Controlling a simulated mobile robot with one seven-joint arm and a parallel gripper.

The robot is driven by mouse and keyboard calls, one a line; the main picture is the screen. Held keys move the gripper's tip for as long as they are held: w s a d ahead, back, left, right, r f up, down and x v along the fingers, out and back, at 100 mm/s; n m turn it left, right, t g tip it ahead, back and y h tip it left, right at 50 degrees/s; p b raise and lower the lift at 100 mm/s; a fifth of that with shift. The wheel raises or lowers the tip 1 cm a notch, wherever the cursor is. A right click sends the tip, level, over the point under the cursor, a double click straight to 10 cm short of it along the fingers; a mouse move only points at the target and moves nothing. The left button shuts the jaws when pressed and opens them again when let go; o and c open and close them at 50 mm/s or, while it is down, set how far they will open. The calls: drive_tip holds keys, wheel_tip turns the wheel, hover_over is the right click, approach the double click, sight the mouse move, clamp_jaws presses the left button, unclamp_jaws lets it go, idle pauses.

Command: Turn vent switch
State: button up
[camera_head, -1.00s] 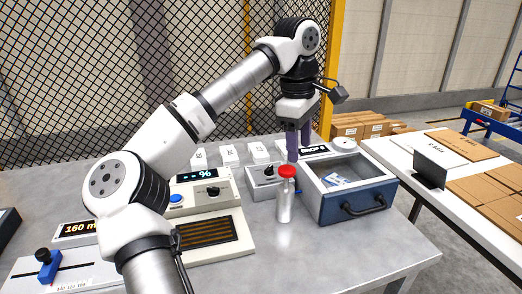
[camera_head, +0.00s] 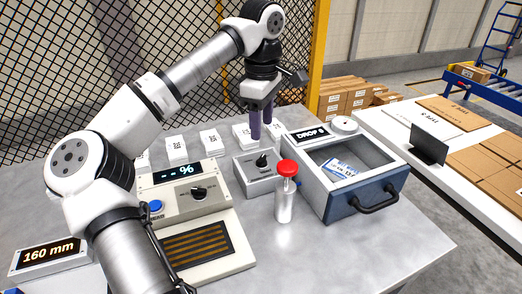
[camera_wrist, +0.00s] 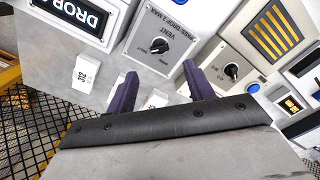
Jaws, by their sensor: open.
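The vent switch is a black rotary knob (camera_head: 262,160) on a small grey box (camera_head: 243,178) in the middle of the table. In the wrist view the knob (camera_wrist: 159,46) sits on a plate marked VENT, and its pointer is slanted. My gripper (camera_head: 262,133) points down above and behind the box, with two purple fingers apart and nothing between them. In the wrist view the fingers (camera_wrist: 158,85) stand short of the knob, which lies beyond the gap between them. I see no contact with the knob.
A blue-grey drawer unit (camera_head: 350,208) marked DROP is on the right. A panel with a percent display (camera_head: 178,172) and another knob is on the left. White labelled blocks (camera_head: 210,140) line the back.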

sight(262, 158)
wheel_tip(262, 158, down, 9)
drive_tip(key=shift+f+p, duration=0.15)
drive_tip(key=shift+p, duration=0.45)
drive_tip(key=c, duration=1)
